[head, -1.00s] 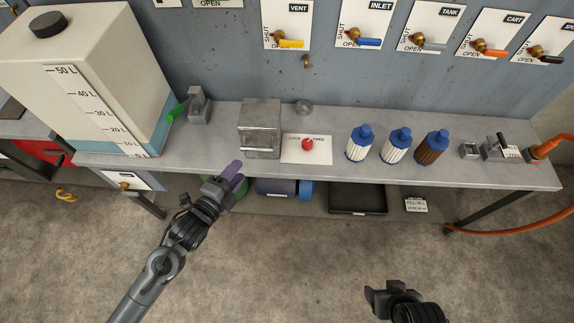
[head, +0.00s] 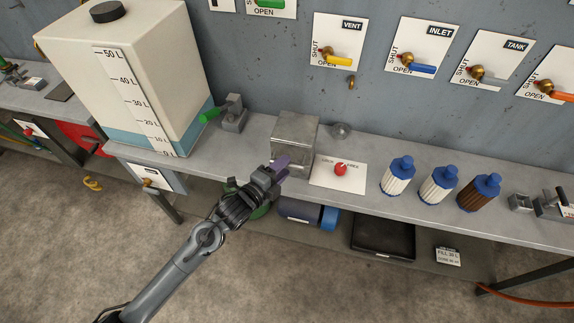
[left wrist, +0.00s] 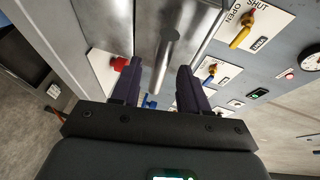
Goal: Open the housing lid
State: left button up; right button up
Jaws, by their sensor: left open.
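The housing is a grey metal box (head: 296,130) on the workbench, and its lid looks closed. My left gripper (head: 281,163) is at the box's front, overlapping its lower front in the head view. In the left wrist view the two dark purple fingers (left wrist: 160,72) are apart. A round metal handle bar (left wrist: 166,48) on the box (left wrist: 160,20) shows between and beyond the fingertips. I cannot tell whether the fingers touch it; nothing is gripped. My right gripper is not in the head view.
A white plate with a red knob (head: 341,169) lies right of the box, and a glass dome (head: 341,130) behind it. A green-handled fitting (head: 232,114) and a large tank (head: 135,75) stand left. Several blue-capped filters (head: 438,184) stand right. A lower shelf holds a black tray (head: 383,240).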

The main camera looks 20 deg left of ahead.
pick_arm(q)
jog(key=shift+x, duration=1.3)
grip_shut()
